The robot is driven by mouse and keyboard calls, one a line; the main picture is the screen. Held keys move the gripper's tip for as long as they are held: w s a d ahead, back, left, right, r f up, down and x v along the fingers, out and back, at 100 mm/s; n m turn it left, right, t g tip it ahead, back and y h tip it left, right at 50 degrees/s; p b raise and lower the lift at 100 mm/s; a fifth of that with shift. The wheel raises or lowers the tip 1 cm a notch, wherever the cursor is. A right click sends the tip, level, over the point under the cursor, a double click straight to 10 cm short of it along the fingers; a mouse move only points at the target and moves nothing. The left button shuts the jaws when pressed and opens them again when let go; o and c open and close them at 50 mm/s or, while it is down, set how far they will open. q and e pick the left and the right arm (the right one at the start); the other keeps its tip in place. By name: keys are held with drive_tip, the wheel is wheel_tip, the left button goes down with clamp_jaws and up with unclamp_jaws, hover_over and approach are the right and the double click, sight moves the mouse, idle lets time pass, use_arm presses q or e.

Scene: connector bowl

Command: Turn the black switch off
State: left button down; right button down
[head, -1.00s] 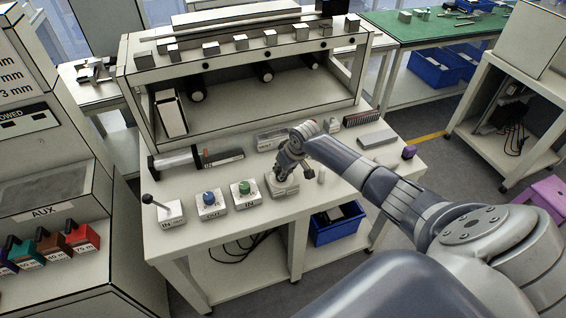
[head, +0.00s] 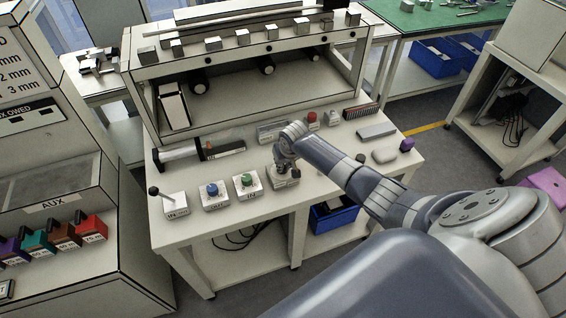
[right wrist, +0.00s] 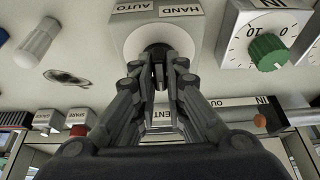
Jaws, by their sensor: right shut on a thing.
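The black switch (right wrist: 157,50) is a dark knob on a white box (right wrist: 125,38) labelled HAND and AUTO in the right wrist view. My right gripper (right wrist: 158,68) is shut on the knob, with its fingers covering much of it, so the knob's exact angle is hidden. In the head view, the right gripper (head: 283,168) is over the same white box (head: 290,183) near the front of the bench. My left gripper is not in view.
A green knob box (head: 247,186), a blue knob box (head: 213,194) and a lever box (head: 174,202) stand in a row to the left. A red-topped box (head: 312,121) is behind my arm. A grey block (head: 376,132) and a purple piece (head: 407,144) lie to the right.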

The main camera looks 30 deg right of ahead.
drive_tip(key=c, duration=1.6)
unclamp_jaws()
drive_tip(key=shift+c, duration=0.2)
drive_tip(key=v, duration=1.1)
drive_tip(key=shift+s+r, duration=0.2)
drive_tip(key=shift+r, duration=0.15)
drive_tip(key=shift+a, duration=0.2)
